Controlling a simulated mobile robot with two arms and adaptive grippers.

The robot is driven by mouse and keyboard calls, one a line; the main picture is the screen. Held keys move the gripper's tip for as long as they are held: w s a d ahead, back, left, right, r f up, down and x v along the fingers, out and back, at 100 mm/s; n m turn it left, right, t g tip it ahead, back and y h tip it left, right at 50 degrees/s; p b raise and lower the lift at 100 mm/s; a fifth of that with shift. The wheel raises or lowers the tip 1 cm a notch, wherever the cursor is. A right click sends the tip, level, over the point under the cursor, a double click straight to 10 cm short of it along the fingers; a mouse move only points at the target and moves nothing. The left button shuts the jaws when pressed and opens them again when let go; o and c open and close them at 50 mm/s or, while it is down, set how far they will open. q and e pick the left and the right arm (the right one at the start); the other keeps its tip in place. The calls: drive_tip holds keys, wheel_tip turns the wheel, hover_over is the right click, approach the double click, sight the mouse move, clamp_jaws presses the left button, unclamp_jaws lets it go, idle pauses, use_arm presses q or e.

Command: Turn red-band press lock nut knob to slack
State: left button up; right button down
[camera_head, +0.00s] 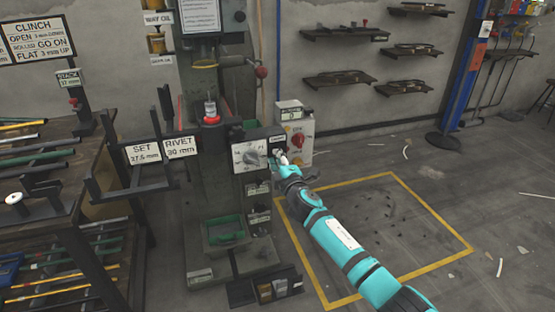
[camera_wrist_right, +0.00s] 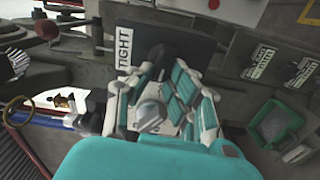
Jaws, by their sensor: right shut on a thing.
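The knob's pointing direction is not clear. My left gripper is out of view.
A control box with a red switch (camera_head: 298,141) stands close behind my right gripper.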

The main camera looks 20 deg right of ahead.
drive_tip(key=c, duration=1.3)
unclamp_jaws()
drive_tip(key=shift+s, duration=0.1)
drive_tip(key=s, duration=1.1)
drive_tip(key=shift+s+d, duration=0.2)
drive_tip(key=shift+s, duration=0.2)
